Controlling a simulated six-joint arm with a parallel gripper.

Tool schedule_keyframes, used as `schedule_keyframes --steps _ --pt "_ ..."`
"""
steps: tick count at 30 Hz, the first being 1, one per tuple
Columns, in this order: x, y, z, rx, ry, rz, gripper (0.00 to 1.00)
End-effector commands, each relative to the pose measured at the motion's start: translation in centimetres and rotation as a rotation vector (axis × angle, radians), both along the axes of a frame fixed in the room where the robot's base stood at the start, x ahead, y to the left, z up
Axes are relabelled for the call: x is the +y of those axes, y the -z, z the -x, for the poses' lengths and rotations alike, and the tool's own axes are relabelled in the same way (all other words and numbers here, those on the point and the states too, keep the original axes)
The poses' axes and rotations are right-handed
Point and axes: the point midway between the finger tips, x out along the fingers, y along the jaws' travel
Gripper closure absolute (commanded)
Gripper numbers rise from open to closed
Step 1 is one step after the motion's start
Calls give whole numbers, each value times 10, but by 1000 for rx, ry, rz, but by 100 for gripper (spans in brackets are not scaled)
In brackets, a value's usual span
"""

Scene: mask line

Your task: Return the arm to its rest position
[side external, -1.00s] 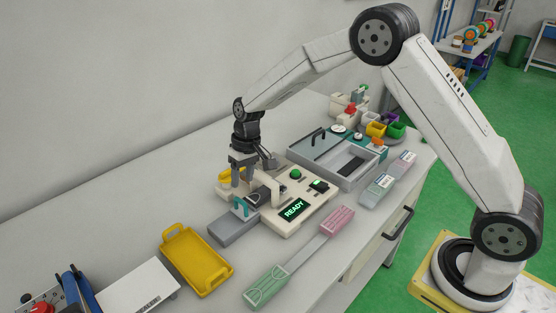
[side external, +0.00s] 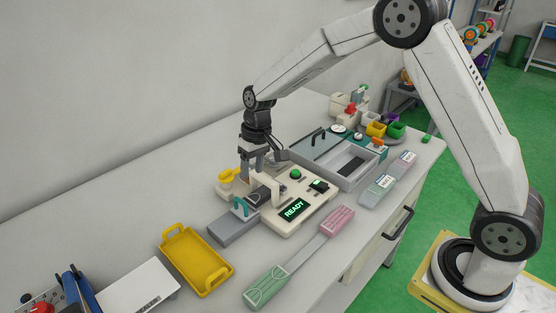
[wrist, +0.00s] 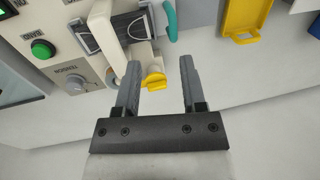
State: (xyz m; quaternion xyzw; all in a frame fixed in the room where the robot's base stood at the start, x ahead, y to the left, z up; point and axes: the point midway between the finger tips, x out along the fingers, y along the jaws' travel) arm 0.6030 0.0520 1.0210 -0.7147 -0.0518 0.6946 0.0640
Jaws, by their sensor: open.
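My gripper (side external: 260,165) is open and empty, pointing down above the back side of the cream machine whose display reads READY (side external: 318,203). In the wrist view my gripper (wrist: 160,75) shows two grey fingers spread apart with nothing between them. A yellow knob or lever (wrist: 155,80) on the machine lies just beyond the fingertips, apart from them as far as I can see. It also shows in the side view (side external: 228,175), left of the fingers. The machine's green button (wrist: 42,49) is at the upper left of the wrist view.
A yellow tray (side external: 222,279) and a white panel (side external: 135,290) lie to the left. A clear-lidded grey case (side external: 331,176) stands to the right. Green (side external: 266,287) and pink (side external: 337,220) pieces lie in front. Bare table shows behind the machine.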

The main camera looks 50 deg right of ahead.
Motion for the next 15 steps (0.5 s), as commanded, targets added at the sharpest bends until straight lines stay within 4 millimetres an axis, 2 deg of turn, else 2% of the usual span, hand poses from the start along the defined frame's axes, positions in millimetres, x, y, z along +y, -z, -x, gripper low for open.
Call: schedule_keyframes --steps 8,15 --pt "-19 -13 53 -55 14 59 47" --pt "-34 -18 108 -107 16 105 47"
